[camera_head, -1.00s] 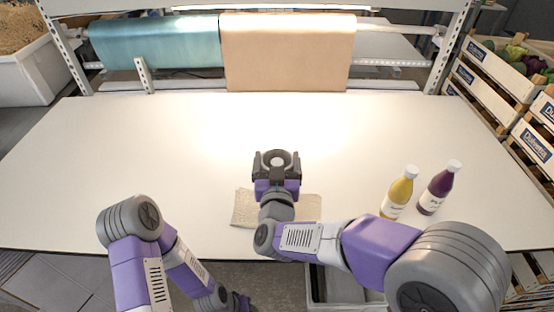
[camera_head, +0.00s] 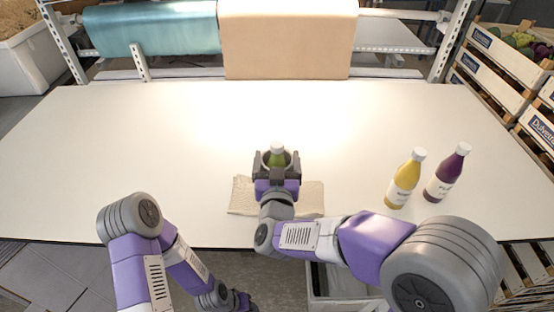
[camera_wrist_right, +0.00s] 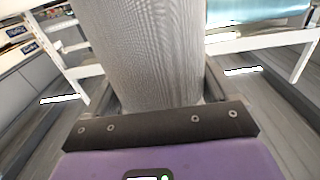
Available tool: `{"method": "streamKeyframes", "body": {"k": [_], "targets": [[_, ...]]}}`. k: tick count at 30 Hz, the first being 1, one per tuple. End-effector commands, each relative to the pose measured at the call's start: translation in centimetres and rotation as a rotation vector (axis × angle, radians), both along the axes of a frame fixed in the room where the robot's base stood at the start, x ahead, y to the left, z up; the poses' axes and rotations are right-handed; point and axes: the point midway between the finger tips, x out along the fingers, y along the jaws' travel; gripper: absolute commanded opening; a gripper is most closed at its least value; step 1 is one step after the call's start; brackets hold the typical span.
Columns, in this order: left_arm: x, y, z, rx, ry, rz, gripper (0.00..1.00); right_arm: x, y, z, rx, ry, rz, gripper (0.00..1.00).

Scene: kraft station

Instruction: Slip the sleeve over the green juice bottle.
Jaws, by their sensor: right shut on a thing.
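The green juice bottle (camera_head: 278,158), with a white cap, stands upright near the front middle of the table. Its neck and shoulder rise out of the grey sleeve (camera_wrist_right: 150,60), which is around it; its lower part is hidden. My right gripper (camera_head: 276,167) is shut on the sleeve, with a jaw on each side. In the right wrist view the sleeve is a ribbed grey cylinder between the jaws, and the bottle does not show. My left gripper (camera_head: 241,301) is low, in front of the table edge, and its jaws are too unclear to read.
A beige cloth (camera_head: 311,197) lies under and beside my right gripper. A yellow bottle (camera_head: 403,183) and a purple bottle (camera_head: 445,177) stand to the right on the white table (camera_head: 150,150). Crates (camera_head: 500,75) stand beyond the right edge.

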Motion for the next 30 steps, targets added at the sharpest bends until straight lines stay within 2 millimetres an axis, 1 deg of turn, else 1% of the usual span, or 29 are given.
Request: {"method": "streamKeyframes", "body": {"k": [5,6,8,9,14,17,20,27,30], "targets": [[0.0,0.0,0.0,0.000,0.000,0.000,0.47,0.0,0.0,0.0,0.000,0.000,0.000,0.77],[0.0,0.0,0.0,0.000,0.000,0.000,0.47,0.0,0.0,0.1,0.000,-0.001,0.000,0.88],[0.0,0.0,0.0,0.000,0.000,0.000,0.47,0.0,0.0,0.1,0.000,-0.001,0.000,0.97],[0.0,0.0,0.0,0.000,0.000,0.000,0.47,0.0,0.0,0.1,0.000,-0.001,0.000,1.00],[0.0,0.0,0.0,0.000,0.000,0.000,0.47,0.0,0.0,0.0,0.000,0.000,0.000,1.00],[0.0,0.0,0.1,0.000,0.000,0.000,0.47,-0.4,0.0,0.1,0.000,0.000,0.001,1.00],[0.0,0.0,0.2,0.000,0.000,0.000,0.47,-1.5,0.1,0.1,0.001,0.000,0.003,1.00],[0.0,0.0,0.7,0.000,0.000,0.000,0.47,-5.6,0.1,0.2,0.000,-0.001,0.002,1.00],[0.0,0.0,0.8,0.000,0.000,0.000,0.47,-6.8,0.1,0.1,0.001,-0.001,0.002,1.00]]}}
